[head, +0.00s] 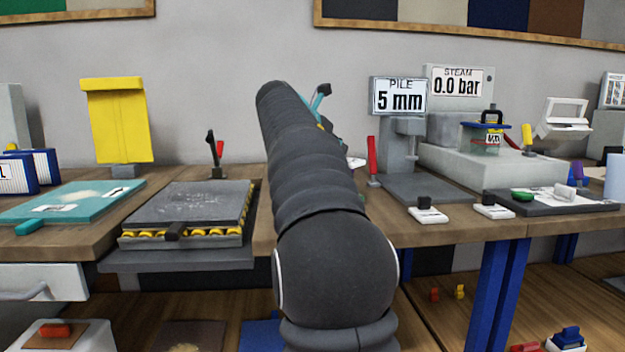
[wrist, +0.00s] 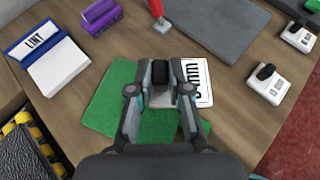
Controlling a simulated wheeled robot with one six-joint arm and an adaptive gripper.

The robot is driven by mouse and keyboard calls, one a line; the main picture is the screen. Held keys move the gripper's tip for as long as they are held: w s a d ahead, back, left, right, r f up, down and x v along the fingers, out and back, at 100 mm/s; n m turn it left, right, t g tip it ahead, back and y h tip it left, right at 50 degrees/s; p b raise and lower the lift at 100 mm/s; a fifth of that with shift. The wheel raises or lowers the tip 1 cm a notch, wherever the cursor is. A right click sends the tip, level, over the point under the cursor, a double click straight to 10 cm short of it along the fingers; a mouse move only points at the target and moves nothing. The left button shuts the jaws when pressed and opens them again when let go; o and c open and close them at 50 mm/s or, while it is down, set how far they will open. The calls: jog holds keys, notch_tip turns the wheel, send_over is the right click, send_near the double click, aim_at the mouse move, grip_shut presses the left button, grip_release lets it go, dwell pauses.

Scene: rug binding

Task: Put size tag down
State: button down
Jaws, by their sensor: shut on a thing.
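My gripper (wrist: 161,78) is shut on the black knob of the size tag (wrist: 199,82), a white card whose black lettering shows "mm"; the fingers cover part of it. In the wrist view the tag overlaps a green rug piece (wrist: 108,98) on the wooden bench. I cannot tell whether the tag touches the rug or hangs above it. In the head view my arm hides the gripper and most of this spot.
Two similar white tags with black knobs (wrist: 269,84) (wrist: 298,38) lie to the right. A grey plate (wrist: 225,25), a red-handled item (wrist: 158,14), a purple block (wrist: 101,16) and a LINT box (wrist: 52,62) surround the rug. Bare wood lies right of the held tag.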

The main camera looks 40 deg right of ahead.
jog(key=w+f, duration=0.1)
jog(key=w, duration=0.1)
jog(key=w+a+f, duration=0.2)
jog(key=w, duration=0.1)
jog(key=shift+w+f, duration=0.3)
jog(key=shift+a+f+b, duration=0.1)
jog(key=shift+f+b, duration=0.95)
jog(key=shift+f, duration=0.95)
jog(key=shift+f, duration=0.1)
jog(key=c, duration=1.1)
grip_release()
jog(key=shift+f, duration=0.1)
jog(key=shift+a+r, duration=0.15)
jog(key=shift+r, duration=0.2)
jog(key=p+v, duration=0.1)
jog(key=v, duration=1)
jog(key=shift+a, duration=0.3)
jog(key=shift+s, duration=0.1)
